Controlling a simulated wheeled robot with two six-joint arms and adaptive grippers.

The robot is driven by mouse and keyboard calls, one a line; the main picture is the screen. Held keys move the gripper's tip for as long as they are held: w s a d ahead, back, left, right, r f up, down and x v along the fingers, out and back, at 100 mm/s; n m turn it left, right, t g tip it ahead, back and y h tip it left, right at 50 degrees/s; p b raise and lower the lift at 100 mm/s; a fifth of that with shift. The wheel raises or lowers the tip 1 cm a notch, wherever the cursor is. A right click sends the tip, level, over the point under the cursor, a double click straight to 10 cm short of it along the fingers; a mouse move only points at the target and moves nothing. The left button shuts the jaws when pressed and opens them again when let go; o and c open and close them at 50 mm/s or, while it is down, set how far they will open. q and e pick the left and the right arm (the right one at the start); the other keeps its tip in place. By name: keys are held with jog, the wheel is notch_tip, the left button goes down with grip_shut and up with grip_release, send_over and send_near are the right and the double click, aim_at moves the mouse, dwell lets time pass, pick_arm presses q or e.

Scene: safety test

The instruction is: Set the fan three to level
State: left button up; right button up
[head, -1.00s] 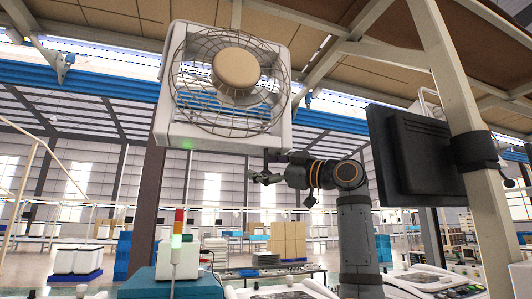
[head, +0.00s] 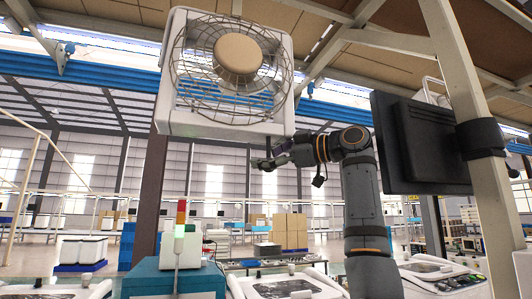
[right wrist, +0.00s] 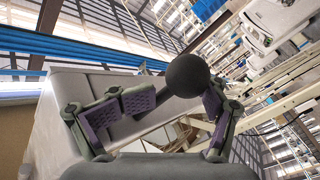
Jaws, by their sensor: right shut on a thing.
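The fan (head: 238,54) is a white square housing with a round wire guard and a beige hub, high at the upper middle of the head view. A thin dark rod hangs from its underside, near the right corner. My right gripper (head: 264,162) is just below that corner, its arm coming up from the lower right. In the right wrist view a dark round knob (right wrist: 187,76) on a rod sits between the fingers of my right gripper (right wrist: 182,101), which is shut on it. The fan's pale housing lies behind it. My left gripper is not in view.
A black monitor (head: 420,145) on a beige post (head: 468,110) stands right of my arm. White machines line the bottom edge.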

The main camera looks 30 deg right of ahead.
jog(key=s+d+f+b, duration=0.3)
jog(key=s+b, duration=0.1)
jog(key=s, duration=0.6)
jog(key=shift+d, duration=0.3)
jog(key=shift+s+d+r, duration=0.1)
